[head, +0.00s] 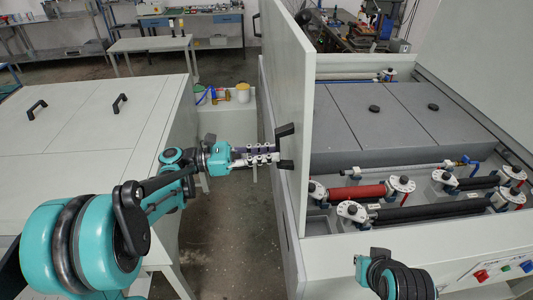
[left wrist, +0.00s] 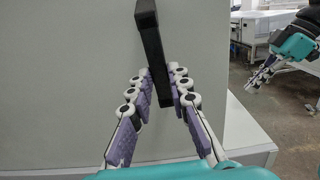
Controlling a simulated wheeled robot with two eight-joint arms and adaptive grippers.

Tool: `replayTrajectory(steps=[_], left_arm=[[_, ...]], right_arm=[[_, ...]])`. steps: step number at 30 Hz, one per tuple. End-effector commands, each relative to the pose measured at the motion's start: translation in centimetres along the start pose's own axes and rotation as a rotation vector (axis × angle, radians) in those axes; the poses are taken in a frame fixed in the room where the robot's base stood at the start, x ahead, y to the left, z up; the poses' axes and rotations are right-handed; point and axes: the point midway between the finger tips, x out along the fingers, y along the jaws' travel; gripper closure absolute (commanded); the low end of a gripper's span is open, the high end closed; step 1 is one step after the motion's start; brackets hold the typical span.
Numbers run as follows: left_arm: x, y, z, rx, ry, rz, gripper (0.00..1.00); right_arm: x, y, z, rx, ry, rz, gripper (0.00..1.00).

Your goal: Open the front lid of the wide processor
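The wide processor (head: 500,238) stands at the right in the head view. Its front lid (head: 308,95) is a light grey panel standing about upright, seen nearly edge-on; its face (left wrist: 60,80) fills much of the left wrist view. My left gripper (head: 272,153) is at the black lid handle (head: 285,130). In the left wrist view its purple-padded fingers lie on both sides of the handle (left wrist: 150,35) and appear closed on it. My right gripper (left wrist: 258,80) shows small at the right of the left wrist view; its finger opening is unclear.
Behind the lid are grey inner covers (head: 350,115), a red roller (head: 357,193) and dark rollers. A white cabinet (head: 70,135) with black handles stands at the left. Bare floor (head: 215,225) lies between them.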

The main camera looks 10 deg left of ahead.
Motion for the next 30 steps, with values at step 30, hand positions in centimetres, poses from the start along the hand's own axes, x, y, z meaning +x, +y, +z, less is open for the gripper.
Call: replayTrajectory(steps=[30], left_arm=[[-10.8,0.1,0.0,0.0,0.001,0.001,0.62]], right_arm=[[0.0,0.0,0.0,0.0,0.0,0.0,1.0]])
